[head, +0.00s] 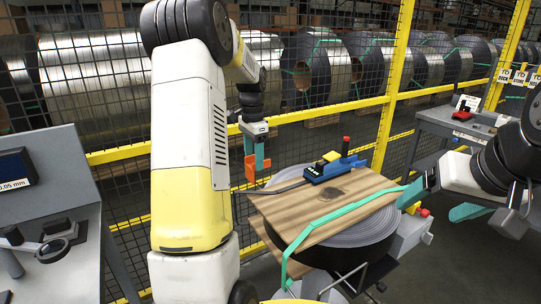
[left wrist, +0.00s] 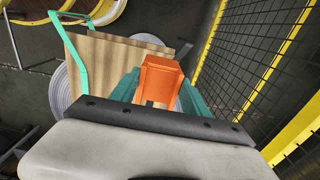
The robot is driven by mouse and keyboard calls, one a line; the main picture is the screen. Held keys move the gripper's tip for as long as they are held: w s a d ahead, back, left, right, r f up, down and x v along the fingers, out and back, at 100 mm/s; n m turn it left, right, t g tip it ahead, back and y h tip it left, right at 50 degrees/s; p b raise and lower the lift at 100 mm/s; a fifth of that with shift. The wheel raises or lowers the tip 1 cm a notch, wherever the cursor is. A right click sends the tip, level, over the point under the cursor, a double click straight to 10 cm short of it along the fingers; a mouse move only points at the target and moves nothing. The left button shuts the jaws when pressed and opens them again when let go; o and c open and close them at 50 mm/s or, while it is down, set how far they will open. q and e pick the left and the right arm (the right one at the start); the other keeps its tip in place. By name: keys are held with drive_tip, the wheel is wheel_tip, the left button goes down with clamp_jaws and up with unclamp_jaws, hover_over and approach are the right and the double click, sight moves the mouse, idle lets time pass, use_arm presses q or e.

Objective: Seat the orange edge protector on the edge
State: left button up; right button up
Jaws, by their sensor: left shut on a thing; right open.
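The orange edge protector (head: 250,167) is held in my left gripper (head: 256,158), which is shut on it and hangs above the far left side of the coil. In the left wrist view the protector (left wrist: 160,78) sits between the teal fingers. The steel strip coil (head: 360,236) lies flat with a wooden board (head: 300,221) on top. A green strap (head: 345,211) runs across the board and bends down at the front. My right gripper (head: 440,193) is open at the right of the coil, near the strap's far end; its fingers are partly hidden.
A blue and black strapping tool (head: 335,168) lies at the board's far edge. A yellow-framed mesh fence (head: 330,110) stands close behind. A grey bench (head: 50,245) with a display is at the left, and a grey cart (head: 455,125) is at the right back.

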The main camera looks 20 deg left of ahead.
sight(253, 168)
use_arm(q)
drive_tip(key=shift+s+a, duration=0.1)
drive_tip(key=shift+a, duration=0.05)
drive_tip(key=shift+s+f, duration=0.1)
drive_tip(key=shift+f, duration=2.9)
drive_tip(key=shift+f, duration=0.2)
drive_tip(key=shift+f, duration=0.65)
drive_tip(key=shift+f, duration=0.25)
drive_tip(key=shift+f, duration=2.25)
drive_tip(key=shift+f, duration=0.3)
